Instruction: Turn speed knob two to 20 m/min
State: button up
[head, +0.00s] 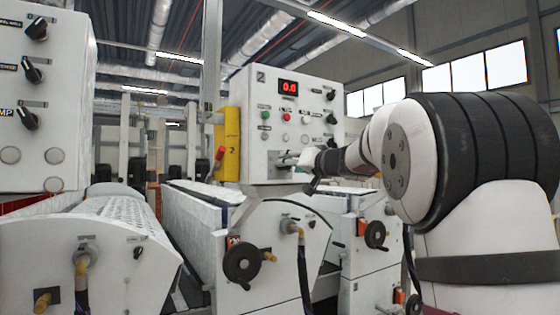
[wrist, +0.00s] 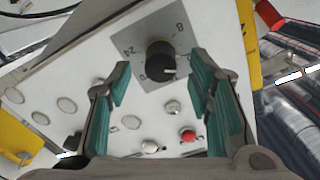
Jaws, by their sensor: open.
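The speed knob (wrist: 160,58) is black with a white pointer mark and sits on a grey dial plate (wrist: 135,32). The numbers 24 and 8 are legible on the plate. The pointer mark faces the lower right in the wrist view, away from the 24. My gripper (wrist: 160,82) is open, with one teal-padded finger on each side of the view. The knob shows between and beyond the fingertips, and I cannot tell whether they touch it.
Panel two's red display (head: 289,87) reads 0.0. A red button (wrist: 188,135) and pale buttons lie near the fingers in the wrist view. A handwheel (head: 242,264) and roller housings lie below.

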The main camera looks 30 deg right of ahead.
jog(key=shift+w+a+p, duration=0.1)
jog(key=shift+w+p, duration=0.3)
jog(key=shift+w, duration=1.2)
jog(key=shift+c, duration=0.2)
grip_shut()
